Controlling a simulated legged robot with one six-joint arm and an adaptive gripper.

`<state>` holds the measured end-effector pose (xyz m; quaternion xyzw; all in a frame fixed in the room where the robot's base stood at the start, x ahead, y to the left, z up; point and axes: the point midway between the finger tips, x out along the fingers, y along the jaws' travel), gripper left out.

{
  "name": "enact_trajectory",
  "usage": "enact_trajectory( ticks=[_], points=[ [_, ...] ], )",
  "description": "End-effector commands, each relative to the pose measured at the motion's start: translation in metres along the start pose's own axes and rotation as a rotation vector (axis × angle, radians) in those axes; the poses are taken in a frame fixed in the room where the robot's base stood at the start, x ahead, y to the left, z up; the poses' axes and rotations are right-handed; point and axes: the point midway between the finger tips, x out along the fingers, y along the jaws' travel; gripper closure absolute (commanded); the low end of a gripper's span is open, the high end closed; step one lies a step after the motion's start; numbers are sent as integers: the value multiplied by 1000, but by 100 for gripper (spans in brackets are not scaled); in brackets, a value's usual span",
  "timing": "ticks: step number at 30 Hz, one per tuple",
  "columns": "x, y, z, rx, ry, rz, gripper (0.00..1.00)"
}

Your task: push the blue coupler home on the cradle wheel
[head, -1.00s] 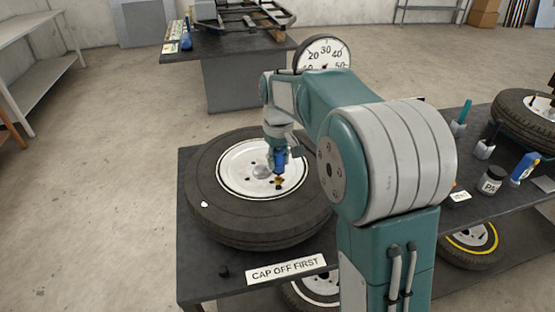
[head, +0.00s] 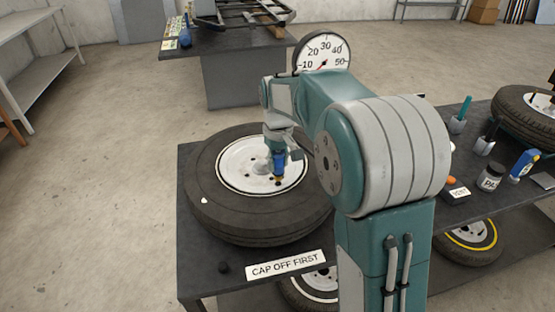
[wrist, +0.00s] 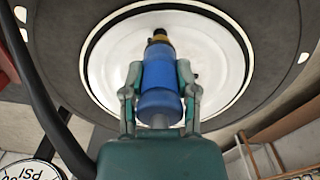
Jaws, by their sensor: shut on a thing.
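The cradle wheel, a black tyre (head: 215,210) with a white rim (head: 245,178), lies flat on the dark bench. My gripper (head: 279,158) is above the right part of the rim, shut on the blue coupler (head: 279,163). In the wrist view, the two fingers of my gripper (wrist: 160,88) grip the coupler (wrist: 158,72) from both sides. Its brass end (wrist: 159,37) points at the white rim. The valve is hidden behind the coupler, so I cannot tell how far the coupler sits on it.
A round pressure gauge (head: 322,53) stands behind my arm. A black hose (wrist: 45,105) crosses the wrist view's left.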

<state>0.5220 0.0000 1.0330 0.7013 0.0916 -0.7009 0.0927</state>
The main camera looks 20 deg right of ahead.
Motion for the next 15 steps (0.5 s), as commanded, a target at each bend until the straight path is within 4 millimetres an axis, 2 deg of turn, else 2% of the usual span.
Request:
enact_trajectory(
  ticks=[5, 6, 7, 8, 15],
  points=[
    [4, 0, 0, 0, 0, 0, 100],
    [3, 0, 0, 0, 1, 0, 43],
    [3, 0, 0, 0, 1, 0, 30],
    [3, 0, 0, 0, 1, 0, 21],
    [3, 0, 0, 0, 1, 0, 21]
  ],
)
